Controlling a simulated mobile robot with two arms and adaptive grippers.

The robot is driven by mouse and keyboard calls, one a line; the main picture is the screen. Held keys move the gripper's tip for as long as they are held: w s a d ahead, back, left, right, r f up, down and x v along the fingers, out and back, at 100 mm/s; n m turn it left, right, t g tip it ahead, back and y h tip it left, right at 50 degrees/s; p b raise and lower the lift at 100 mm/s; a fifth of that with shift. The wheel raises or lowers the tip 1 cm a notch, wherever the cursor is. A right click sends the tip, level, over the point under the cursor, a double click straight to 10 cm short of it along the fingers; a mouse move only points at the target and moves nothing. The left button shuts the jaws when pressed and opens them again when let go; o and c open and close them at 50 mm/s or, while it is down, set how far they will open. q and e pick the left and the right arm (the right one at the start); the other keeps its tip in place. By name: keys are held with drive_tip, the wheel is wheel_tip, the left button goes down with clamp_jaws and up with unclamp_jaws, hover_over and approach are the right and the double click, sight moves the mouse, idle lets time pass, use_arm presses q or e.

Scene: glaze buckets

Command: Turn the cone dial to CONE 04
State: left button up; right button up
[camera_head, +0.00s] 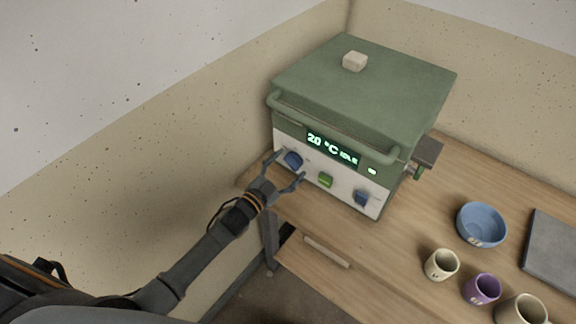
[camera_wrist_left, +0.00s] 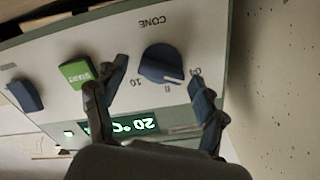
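The green kiln (camera_head: 365,95) stands on a wooden table with its lid down. Its blue cone dial (camera_head: 293,160) is the left one on the white front panel. In the left wrist view, which is upside down, the cone dial (camera_wrist_left: 158,65) shows the word CONE and marks around it that look like 10, 6 and 04. Its pale pointer line seems to lie between the middle mark and 04. My left gripper (camera_head: 285,168) is open, with one finger on each side of the dial; contact is not clear. It also shows in the wrist view (camera_wrist_left: 157,74). My right gripper is not in view.
The display (camera_head: 332,148) reads 20 °C IDLE. A blue bowl (camera_head: 481,225), several cups and a grey slab (camera_head: 553,250) stand on the table (camera_head: 395,262) at right.

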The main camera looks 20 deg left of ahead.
use_arm(q)
drive_tip(key=shift+s, duration=0.1)
drive_tip(key=v, duration=1.2)
